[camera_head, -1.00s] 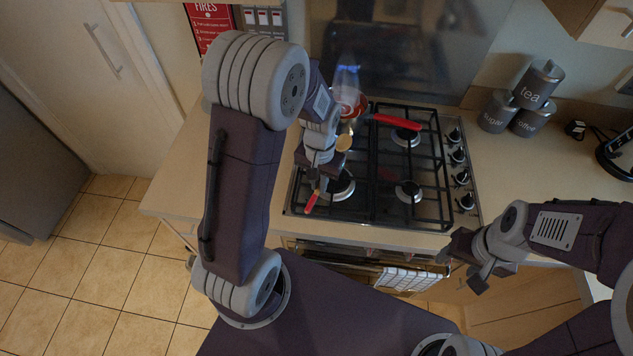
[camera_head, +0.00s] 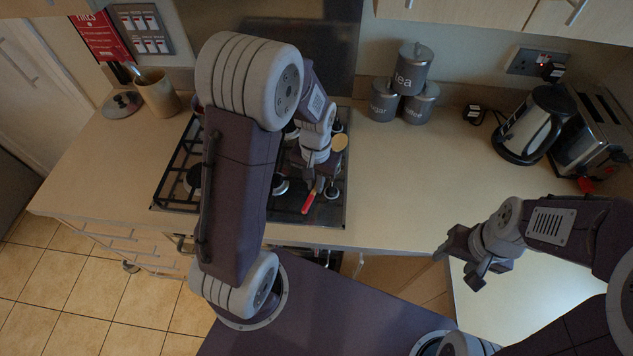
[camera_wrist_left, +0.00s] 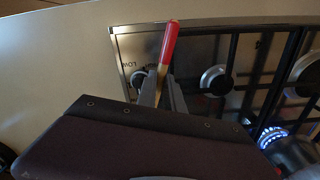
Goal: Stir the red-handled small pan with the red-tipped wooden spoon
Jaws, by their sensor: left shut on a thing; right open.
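My left gripper (camera_head: 318,178) is shut on the wooden spoon over the right part of the hob. The spoon's red tip (camera_head: 309,203) points toward the counter's front edge, and its pale round bowl (camera_head: 340,143) shows on the far side of the gripper. In the left wrist view the red tip (camera_wrist_left: 170,42) sticks out past the shut fingers (camera_wrist_left: 160,92). My right gripper (camera_head: 468,258) is open and empty, in front of the counter at the right.
The black-grated hob (camera_head: 175,180) is partly hidden by my left arm. A blue flame ring (camera_wrist_left: 272,137) shows in the left wrist view. Grey canisters (camera_head: 402,95), a kettle (camera_head: 535,125) and a toaster (camera_head: 595,135) stand at the back right. The counter right of the hob (camera_head: 420,180) is clear.

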